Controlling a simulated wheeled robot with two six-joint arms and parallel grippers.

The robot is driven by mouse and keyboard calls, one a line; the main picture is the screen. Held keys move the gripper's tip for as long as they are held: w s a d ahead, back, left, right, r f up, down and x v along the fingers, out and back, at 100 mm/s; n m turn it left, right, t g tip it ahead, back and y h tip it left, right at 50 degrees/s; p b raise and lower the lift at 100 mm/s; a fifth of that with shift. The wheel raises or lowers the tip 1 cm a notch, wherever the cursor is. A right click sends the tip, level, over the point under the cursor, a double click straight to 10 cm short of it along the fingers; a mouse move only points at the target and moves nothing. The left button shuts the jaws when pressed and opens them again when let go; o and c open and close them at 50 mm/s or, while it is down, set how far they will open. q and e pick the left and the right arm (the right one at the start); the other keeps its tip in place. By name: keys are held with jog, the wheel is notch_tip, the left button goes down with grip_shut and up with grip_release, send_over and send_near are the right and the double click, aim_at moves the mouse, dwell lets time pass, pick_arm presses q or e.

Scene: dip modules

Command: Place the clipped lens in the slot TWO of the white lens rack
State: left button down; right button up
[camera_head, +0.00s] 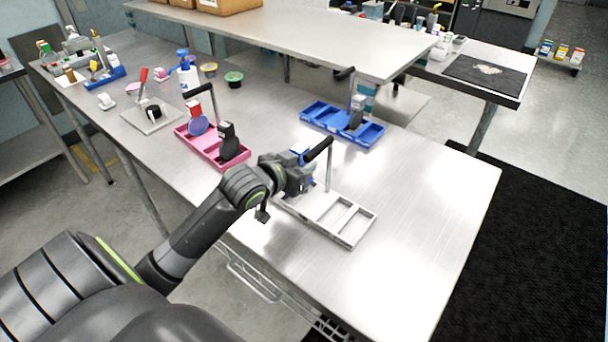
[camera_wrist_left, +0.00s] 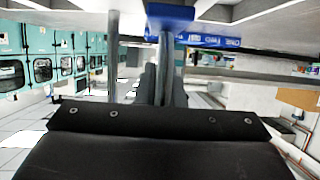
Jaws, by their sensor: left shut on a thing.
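The white lens rack (camera_head: 352,242) lies on the steel table in the head view, with open, empty-looking compartments towards its right end. Its slot labels are not readable. My left gripper (camera_head: 302,176) is over the far left end of this rack, beside its upright rod. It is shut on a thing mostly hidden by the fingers. A small blue part (camera_head: 298,156) shows at the gripper. In the left wrist view a grey stem (camera_wrist_left: 167,70) with a blue piece (camera_wrist_left: 170,13) stands at the fingers. I cannot clearly make out the lens. My right gripper is not in view.
A black handle (camera_head: 320,149) sits on the white rack's rod close to my gripper. A pink rack (camera_head: 212,154) stands to the left and a blue rack (camera_head: 325,126) behind, both with rods and dark items. The table to the right is clear.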

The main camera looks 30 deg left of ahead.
pick_arm(q)
jog(key=shift+s+f, duration=0.1)
jog(key=shift+f, duration=1.5)
jog(key=shift+f, duration=0.15)
jog(key=c, duration=1.5)
grip_release()
jog(key=shift+r, duration=0.2)
jog(key=v, duration=1.2)
jog(key=shift+p, duration=0.35)
